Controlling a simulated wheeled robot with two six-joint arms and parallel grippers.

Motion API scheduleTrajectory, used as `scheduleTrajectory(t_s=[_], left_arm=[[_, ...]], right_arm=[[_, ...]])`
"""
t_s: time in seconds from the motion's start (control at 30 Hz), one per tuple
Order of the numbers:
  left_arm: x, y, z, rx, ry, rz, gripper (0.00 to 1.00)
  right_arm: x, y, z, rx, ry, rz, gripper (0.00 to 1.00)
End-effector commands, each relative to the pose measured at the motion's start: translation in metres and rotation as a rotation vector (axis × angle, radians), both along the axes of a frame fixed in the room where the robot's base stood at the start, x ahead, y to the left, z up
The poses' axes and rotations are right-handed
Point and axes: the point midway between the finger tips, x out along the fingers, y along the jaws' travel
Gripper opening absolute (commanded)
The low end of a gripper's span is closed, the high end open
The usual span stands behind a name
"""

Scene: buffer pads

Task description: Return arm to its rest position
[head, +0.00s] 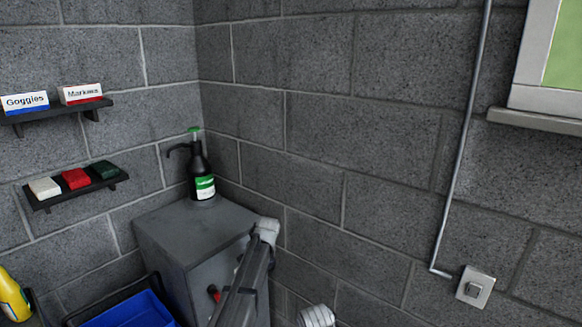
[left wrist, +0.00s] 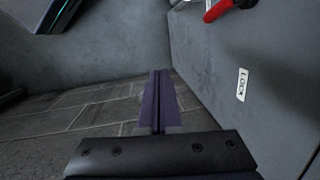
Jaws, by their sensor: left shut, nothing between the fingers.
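My left gripper (left wrist: 161,85) shows in the left wrist view with its two dark fingers together and nothing between them. It points along a grey panel bearing a LOCK label (left wrist: 241,85) and stands apart from a red handle (left wrist: 230,8) at the top. In the head view, a grey arm of mine crosses the front of the grey cabinet (head: 180,230); its fingers cannot be made out there. White, red and dark green pads (head: 75,179) lie side by side on the lower wall shelf. My right gripper is in neither view.
A black spray bottle (head: 201,175) with a green top stands on the cabinet. A blue bin (head: 125,312) and a yellow bottle (head: 12,297) are at lower left. Goggles (head: 25,102) and Markers (head: 81,94) boxes sit on the upper shelf. A conduit runs down to a wall switch (head: 475,287).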

Motion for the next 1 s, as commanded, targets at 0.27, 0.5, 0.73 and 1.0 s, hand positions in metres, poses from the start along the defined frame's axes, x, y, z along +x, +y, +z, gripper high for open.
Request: scheduleTrajectory(t_s=[0.27,0.5,0.73,1.0], left_arm=[[-0.208,-0.054,0.016,-0.039,-0.041,0.207,0.0],[-0.302,-0.066,0.022,-0.059,-0.056,0.333,0.0],[-0.32,-0.068,0.022,-0.063,-0.059,0.367,0.0],[-0.317,-0.068,0.019,-0.057,-0.061,0.368,0.0]], right_arm=[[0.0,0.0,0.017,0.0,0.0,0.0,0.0],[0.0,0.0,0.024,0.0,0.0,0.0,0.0],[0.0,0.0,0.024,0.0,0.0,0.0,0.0],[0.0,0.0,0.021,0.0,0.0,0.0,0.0]])
